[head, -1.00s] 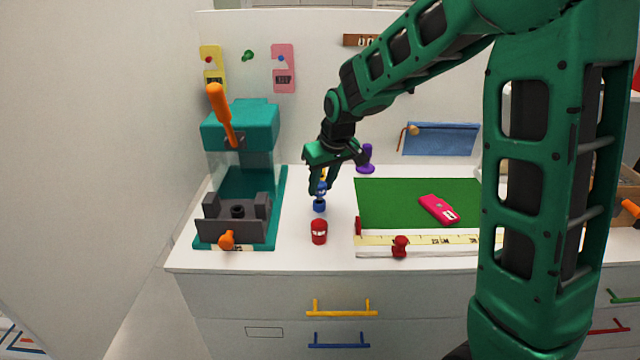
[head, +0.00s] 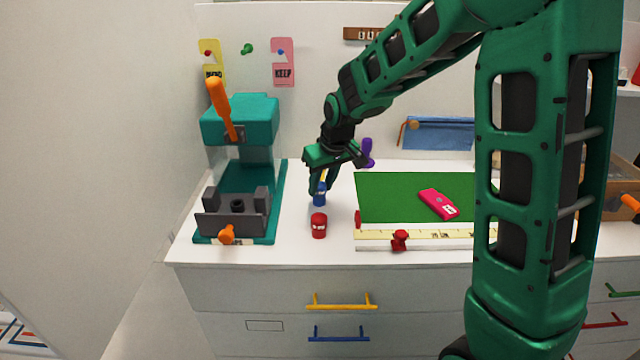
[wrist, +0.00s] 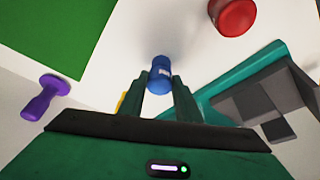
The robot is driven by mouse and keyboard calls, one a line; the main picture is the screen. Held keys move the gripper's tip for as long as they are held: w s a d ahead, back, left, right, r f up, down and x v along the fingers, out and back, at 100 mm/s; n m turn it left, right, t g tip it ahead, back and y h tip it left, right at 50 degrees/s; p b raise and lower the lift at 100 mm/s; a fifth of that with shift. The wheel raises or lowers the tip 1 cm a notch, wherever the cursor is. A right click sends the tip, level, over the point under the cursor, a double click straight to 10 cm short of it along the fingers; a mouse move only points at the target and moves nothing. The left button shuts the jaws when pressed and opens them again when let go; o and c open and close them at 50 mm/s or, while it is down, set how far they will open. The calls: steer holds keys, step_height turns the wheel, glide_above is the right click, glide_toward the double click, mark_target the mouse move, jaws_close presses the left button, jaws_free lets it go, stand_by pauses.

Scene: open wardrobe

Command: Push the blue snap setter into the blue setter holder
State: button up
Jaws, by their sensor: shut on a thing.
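The blue snap setter (head: 322,186) is between the fingers of my gripper (head: 320,184), mostly hidden by them in the head view. The blue setter holder (head: 319,199) stands on the white counter directly below the fingertips. Setter and holder meet with no clear gap; I cannot tell how deep the setter sits. In the wrist view a blue cylinder (wrist: 159,74) shows between the fingertips of my gripper (wrist: 160,88), which is shut on the setter and points down.
A red holder (head: 319,226) stands just in front. A teal press (head: 240,120) with an orange lever is at left. A green mat (head: 385,195) with a pink case (head: 438,204) lies at right. A purple setter (head: 367,152) stands behind; something yellow (wrist: 122,102) is beside the fingers.

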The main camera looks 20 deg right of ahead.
steer(key=shift+f, duration=0.25)
steer(key=o, duration=1.3)
steer(key=shift+c, duration=0.2)
steer(key=a+v, duration=0.1)
steer(key=v, duration=0.9)
steer(key=shift+d+r, duration=0.3)
steer(key=shift+d, duration=0.2)
steer(key=shift+s, duration=0.1)
steer(key=s+d+m+g+h, duration=0.15)
steer(key=s+d+m, duration=0.35)
steer(key=s+d, duration=1.1)
steer(key=s+f+m+g, duration=0.1)
steer(key=s+f+m, duration=0.1)
steer(key=s, duration=0.7)
steer(key=s+f+m+g, duration=0.1)
steer(key=s+f+m, duration=0.1)
steer(key=s, duration=0.8)
steer(key=shift+d+y, duration=0.35)
steer(key=shift+d, duration=0.1)
